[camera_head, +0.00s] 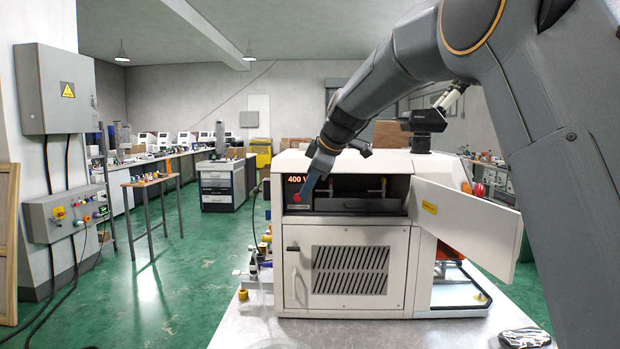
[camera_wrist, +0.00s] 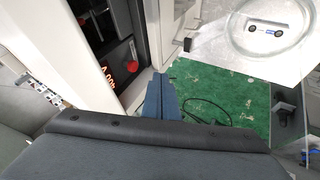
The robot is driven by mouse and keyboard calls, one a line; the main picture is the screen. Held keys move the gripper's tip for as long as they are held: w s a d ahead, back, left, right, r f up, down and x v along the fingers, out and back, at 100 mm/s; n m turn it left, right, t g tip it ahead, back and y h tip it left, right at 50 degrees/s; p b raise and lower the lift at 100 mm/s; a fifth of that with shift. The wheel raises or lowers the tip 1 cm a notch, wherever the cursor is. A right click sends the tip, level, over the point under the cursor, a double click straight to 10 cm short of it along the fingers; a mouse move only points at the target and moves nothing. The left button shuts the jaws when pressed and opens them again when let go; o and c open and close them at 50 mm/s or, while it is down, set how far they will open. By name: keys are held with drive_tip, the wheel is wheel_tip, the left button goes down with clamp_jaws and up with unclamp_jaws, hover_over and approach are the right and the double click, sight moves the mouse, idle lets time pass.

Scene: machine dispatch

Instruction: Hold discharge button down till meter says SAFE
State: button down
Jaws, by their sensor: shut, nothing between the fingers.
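The white machine (camera_head: 352,236) stands on a grey bench, its upper front compartment open. The red discharge button (camera_head: 297,198) sits just below the meter. My gripper (camera_head: 307,190) is shut and empty, its tips at the button's right edge; I cannot tell whether they touch it. In the wrist view the shut blue-grey fingers (camera_wrist: 161,98) show beside the panel, and the red meter digits (camera_wrist: 108,80) appear rotated.
The machine's white door (camera_head: 467,225) hangs open to the right, below my arm. A slatted lower door (camera_head: 345,268) is closed. A grey control box (camera_head: 70,213) with buttons is on the left wall. Green floor is open at left.

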drive_tip(key=w+a+f+p, duration=0.1)
drive_tip(key=w+f+p, duration=0.2)
drive_tip(key=w, duration=0.3)
drive_tip(key=shift+w+a+f+p, duration=0.25)
drive_tip(key=shift+a+f+p, duration=0.05)
drive_tip(key=shift+a+f, duration=0.1)
